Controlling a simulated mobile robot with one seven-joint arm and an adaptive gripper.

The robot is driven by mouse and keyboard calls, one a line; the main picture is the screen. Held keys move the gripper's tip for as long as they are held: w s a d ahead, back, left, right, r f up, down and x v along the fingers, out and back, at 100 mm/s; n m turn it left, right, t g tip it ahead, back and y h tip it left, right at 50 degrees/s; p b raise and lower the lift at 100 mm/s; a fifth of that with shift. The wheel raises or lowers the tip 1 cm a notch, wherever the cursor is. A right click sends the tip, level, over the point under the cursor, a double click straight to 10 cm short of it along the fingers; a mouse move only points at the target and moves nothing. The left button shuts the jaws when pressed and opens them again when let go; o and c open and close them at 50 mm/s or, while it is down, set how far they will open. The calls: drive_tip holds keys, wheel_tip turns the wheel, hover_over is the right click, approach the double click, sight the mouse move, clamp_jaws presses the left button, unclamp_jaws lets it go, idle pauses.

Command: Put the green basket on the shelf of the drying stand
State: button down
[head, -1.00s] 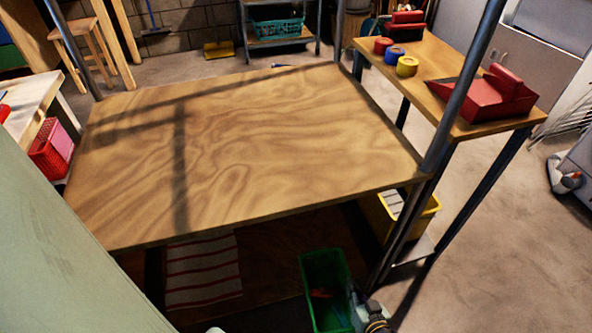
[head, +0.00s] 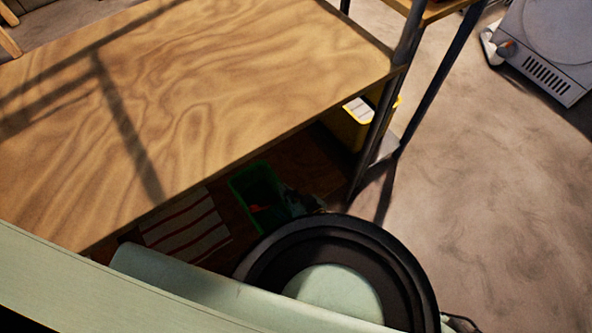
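The green basket (head: 235,184) is low under the wooden top, in the dim space below its front edge, with something orange-red inside. Its lower part is dark and partly cut off by my arm. My gripper (head: 299,203) is a dark shape at the basket's right side, mostly hidden by shadow and my arm. Its fingers cannot be made out, nor whether they touch the basket. The wide wooden top (head: 190,90) on dark metal posts is bare. I cannot tell for sure whether this is the drying stand; its lower board (head: 318,150) shows dimly.
A red-and-white striped cloth (head: 187,226) lies left of the basket under the top. A yellow bin (head: 345,128) stands behind right, near a dark post (head: 378,120). A grey appliance (head: 545,50) is at upper right. The concrete floor (head: 490,190) at right is clear.

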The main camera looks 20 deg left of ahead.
drive_tip(key=w+d+f, duration=0.1)
drive_tip(key=w+f, duration=0.1)
drive_tip(key=w, duration=0.4)
drive_tip(key=w+d+f, duration=0.1)
drive_tip(key=w+f, duration=0.1)
drive_tip(key=w, duration=0.4)
drive_tip(key=shift+w+d+f+b, duration=0.15)
drive_tip(key=shift+w+f+b, duration=0.1)
drive_tip(key=shift+f+b, duration=0.15)
drive_tip(key=c, duration=1.8)
unclamp_jaws()
drive_tip(key=shift+d+r, duration=0.1)
drive_tip(key=v, duration=1.2)
